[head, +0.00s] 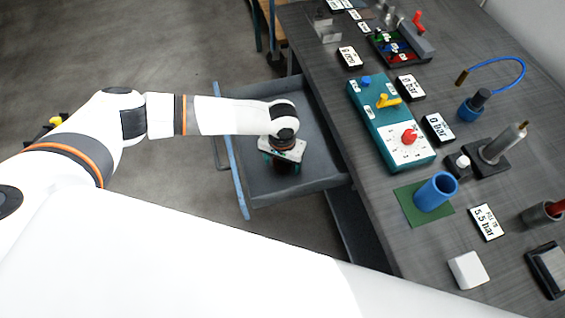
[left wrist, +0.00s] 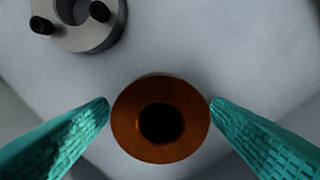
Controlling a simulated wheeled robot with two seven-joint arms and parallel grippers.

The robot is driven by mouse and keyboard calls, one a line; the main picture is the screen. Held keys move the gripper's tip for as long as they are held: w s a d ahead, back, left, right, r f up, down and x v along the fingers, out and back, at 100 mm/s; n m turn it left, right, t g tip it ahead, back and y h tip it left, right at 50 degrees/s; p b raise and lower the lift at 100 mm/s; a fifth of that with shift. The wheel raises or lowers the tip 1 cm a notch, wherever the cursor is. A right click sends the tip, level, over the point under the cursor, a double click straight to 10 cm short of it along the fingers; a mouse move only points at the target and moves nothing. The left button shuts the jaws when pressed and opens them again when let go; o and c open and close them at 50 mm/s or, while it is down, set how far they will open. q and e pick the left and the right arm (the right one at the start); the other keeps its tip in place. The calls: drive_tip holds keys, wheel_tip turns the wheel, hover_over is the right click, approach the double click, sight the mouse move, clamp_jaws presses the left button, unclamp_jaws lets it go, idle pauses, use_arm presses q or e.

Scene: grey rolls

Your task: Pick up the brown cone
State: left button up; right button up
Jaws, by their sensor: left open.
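The brown cone (left wrist: 161,90) shows from above in the left wrist view as a brown ring with a dark hole in its middle. It is on a pale grey surface. My left gripper (left wrist: 160,104) is open, with one teal finger on each side of the cone. The fingertips are close to its sides; I cannot tell whether they touch it. In the head view my left gripper (head: 283,162) points down inside the open drawer (head: 235,180), and the cone is hidden under it. My right gripper is not in view.
A metal ring with black knobs (left wrist: 75,22) lies near the cone. The drawer walls surround my gripper. The dark workbench (head: 375,200) at right holds a teal control box (head: 390,125), a blue cup (head: 436,192), a white block (head: 468,270) and several gauge labels.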

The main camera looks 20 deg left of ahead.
use_arm(q)
drive_tip(key=c, duration=1.2)
wheel_tip(320, 180, up, 10)
drive_tip(key=shift+r+p, duration=0.1)
drive_tip(key=shift+p, duration=0.3)
